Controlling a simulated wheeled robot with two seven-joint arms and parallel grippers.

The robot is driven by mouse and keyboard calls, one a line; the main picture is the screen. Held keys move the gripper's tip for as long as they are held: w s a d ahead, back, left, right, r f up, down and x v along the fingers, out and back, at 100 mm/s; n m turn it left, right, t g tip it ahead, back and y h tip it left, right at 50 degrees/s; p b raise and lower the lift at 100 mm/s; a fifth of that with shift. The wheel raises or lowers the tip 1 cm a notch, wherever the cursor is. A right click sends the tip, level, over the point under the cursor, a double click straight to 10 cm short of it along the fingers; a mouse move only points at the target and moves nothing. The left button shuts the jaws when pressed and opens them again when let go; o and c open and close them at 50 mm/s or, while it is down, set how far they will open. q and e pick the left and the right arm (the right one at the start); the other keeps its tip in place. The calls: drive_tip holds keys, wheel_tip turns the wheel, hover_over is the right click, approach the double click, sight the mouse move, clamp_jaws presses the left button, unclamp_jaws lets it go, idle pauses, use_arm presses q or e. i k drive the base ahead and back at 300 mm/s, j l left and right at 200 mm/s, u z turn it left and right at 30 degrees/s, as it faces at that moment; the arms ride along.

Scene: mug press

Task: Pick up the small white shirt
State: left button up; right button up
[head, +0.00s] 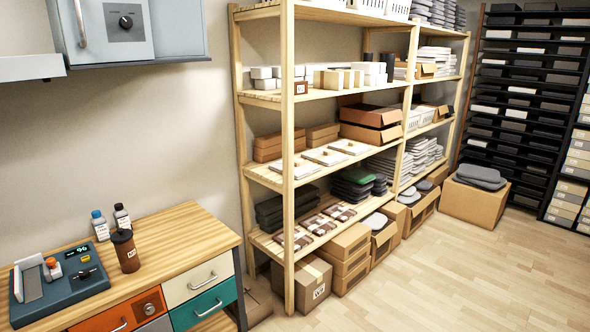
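Three flat white folded items lie in a row on a middle board of the wooden shelf: a front one (299,168), a middle one (325,156) and a back one (350,146). Each has a small brown mark on top. They look like folded shirts, but I cannot tell their sizes or which is the small one. Neither of my grippers is in view.
The wooden shelf (289,200) also holds boxes and folded stacks. A workbench (180,235) with a mug press (62,282), a brown tumbler (126,250) and two bottles stands at the left. A dark rack (520,100) stands at the back right. The wooden floor (460,270) at the right is clear.

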sight(302, 168)
drive_tip(key=i+l, duration=0.3)
drive_tip(key=i, duration=0.2)
drive_tip(key=i+l, duration=0.3)
drive_tip(key=i, duration=0.25)
drive_tip(key=z, duration=0.05)
